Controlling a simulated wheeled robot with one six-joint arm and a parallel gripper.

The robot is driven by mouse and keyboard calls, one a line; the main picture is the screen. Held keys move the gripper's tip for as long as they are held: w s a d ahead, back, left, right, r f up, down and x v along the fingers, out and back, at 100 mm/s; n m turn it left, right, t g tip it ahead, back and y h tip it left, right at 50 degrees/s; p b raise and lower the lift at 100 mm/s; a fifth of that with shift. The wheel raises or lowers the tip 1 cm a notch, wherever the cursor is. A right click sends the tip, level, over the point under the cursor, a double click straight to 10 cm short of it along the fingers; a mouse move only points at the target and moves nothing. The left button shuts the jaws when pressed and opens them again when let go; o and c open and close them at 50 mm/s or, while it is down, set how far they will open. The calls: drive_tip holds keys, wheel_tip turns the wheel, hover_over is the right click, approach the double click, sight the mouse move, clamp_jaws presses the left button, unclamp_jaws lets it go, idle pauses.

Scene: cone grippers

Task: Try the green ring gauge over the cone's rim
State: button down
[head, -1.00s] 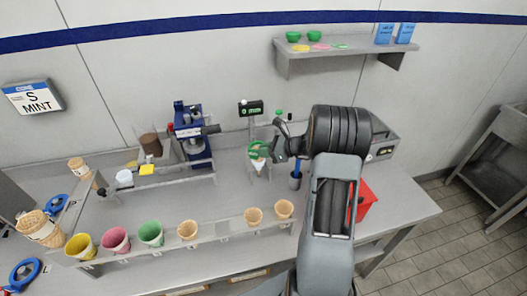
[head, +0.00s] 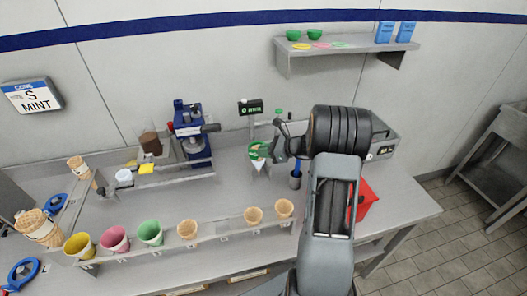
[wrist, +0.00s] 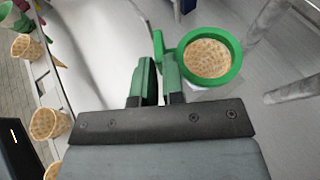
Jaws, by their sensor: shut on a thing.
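My gripper (wrist: 157,72) is shut on the handle of the green ring gauge (wrist: 183,64). In the wrist view the ring encircles the waffle cone's rim (wrist: 208,58), with the cone's open mouth showing inside it. A white sleeve or holder shows just below the ring. In the head view the green ring (head: 254,148) is at the top of the upright cone (head: 259,164) at the back of the counter, and my gripper (head: 273,150) is to its right. I cannot tell whether the ring touches the rim.
A scale display (head: 250,107) stands behind the cone, and a blue machine (head: 192,135) stands to the left. A front rack (head: 205,239) holds several plain and coloured cones. A red bin (head: 366,200) is right of my arm. Open counter lies between rack and cone.

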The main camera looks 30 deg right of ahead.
drive_tip(key=shift+r+p, duration=0.3)
drive_tip(key=shift+r, duration=0.05)
idle(0.3)
drive_tip(key=shift+f+b, duration=0.4)
drive_tip(key=shift+f, duration=0.05)
idle(2.0)
drive_tip(key=c, duration=1.1)
unclamp_jaws()
drive_tip(key=shift+c, duration=0.2)
drive_tip(key=b+v, duration=0.2)
drive_tip(key=v, duration=1.2)
drive_tip(key=shift+w+r, duration=0.1)
